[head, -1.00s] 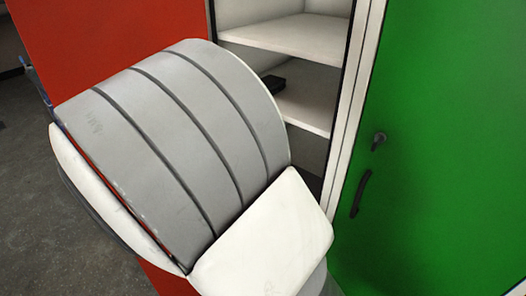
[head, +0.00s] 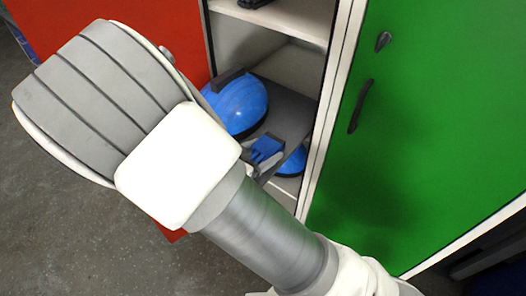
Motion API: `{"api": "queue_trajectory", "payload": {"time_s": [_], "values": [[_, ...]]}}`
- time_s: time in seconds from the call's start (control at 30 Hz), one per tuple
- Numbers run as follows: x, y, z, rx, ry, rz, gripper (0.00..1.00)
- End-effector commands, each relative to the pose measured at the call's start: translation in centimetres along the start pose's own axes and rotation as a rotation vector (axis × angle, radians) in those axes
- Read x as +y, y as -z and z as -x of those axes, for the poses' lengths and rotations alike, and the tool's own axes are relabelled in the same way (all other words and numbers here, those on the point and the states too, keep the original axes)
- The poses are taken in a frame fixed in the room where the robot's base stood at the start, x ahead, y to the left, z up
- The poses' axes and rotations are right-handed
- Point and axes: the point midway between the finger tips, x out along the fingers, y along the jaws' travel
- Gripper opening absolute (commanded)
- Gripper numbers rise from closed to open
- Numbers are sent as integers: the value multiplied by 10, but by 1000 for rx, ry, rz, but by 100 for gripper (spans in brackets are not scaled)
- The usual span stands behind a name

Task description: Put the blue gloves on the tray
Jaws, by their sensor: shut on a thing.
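The blue gloves (head: 265,149), blue with grey parts, show in the head view at the front edge of a cabinet shelf, just right of my arm's white link. Part of them is hidden by my arm, and I cannot tell whether they rest on the shelf or are held. No tray can be made out.
The open cabinet has a grey shelf (head: 293,112) with a blue helmet (head: 240,104) behind the gloves. A green door (head: 430,130) stands to the right and a red panel (head: 150,25) to the left. Grey floor is open at lower left.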

Motion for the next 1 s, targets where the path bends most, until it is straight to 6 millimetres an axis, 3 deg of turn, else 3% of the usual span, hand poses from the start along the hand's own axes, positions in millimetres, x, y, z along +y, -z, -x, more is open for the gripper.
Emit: {"api": "queue_trajectory", "payload": {"time_s": [0.3, 0.33, 0.43, 0.77, 1.0], "values": [[0, -2, -1, 0, -1, -1, 24], [0, -2, -1, 0, 0, -1, 84], [0, -2, -1, 0, 0, -2, 100], [-1, 2, 4, -1, 2, -1, 100], [-1, 4, 48, -3, 5, -1, 100]]}}
